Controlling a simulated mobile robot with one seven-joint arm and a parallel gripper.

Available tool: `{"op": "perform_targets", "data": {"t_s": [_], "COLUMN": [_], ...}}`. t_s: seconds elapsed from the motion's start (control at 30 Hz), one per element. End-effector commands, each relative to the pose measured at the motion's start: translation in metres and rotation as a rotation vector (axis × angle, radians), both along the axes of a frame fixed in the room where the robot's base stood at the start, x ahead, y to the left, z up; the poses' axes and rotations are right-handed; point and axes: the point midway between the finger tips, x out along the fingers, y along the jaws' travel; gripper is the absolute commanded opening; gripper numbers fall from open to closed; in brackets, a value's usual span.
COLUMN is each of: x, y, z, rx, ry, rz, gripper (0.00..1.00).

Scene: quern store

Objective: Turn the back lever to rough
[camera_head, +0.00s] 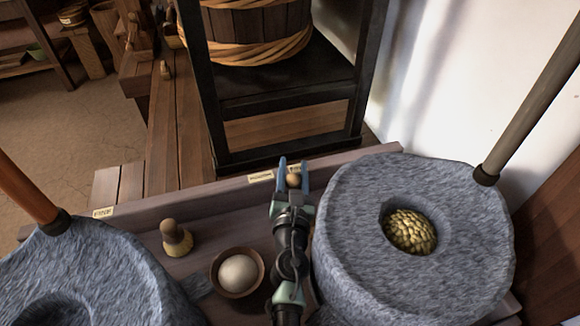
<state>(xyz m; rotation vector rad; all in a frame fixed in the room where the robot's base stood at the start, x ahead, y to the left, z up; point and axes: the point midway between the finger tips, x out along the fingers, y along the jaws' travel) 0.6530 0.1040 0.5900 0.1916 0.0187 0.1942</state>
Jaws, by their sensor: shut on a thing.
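My gripper (293,163) is at the back edge of the wooden bench, left of the right-hand millstone. Its two blue fingers stand on either side of a round brown knob (293,181), and it is shut on this knob. The knob appears to be the end of the back lever; the rest of the lever is hidden under my gripper and arm. Pale labels lie along the bench's back board: one (260,177) just left of the fingers, another partly hidden behind them, and one (103,212) far left. Their lettering is too small to read surely.
The right millstone (345,215) has grain (409,231) in its eye and an upright handle (530,90). Another millstone (110,265) stands at lower left. Between them are a small brush (175,238) and a bowl (218,286) with a pale ball. A black rack (285,95) stands behind the bench.

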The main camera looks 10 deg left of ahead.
Motion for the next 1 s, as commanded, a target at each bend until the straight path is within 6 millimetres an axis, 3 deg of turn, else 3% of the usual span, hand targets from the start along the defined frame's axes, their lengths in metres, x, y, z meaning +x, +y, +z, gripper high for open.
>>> {"op": "perform_targets", "data": {"t_s": [0.03, 0.07, 0.2, 0.67, 1.0], "x": [0.000, 0.000, 0.000, 0.000, 0.000], "y": [0.000, 0.000, 0.000, 0.000, 0.000], "z": [0.000, 0.000, 0.000, 0.005, 0.043], "rx": [0.000, 0.001, 0.001, 0.001, 0.001], "ry": [0.000, 0.000, 0.000, 0.000, 0.000], "rz": [0.000, 0.000, 0.000, -0.001, -0.001], "gripper": [0.00, 0.46, 0.71, 0.73, 0.73]}}
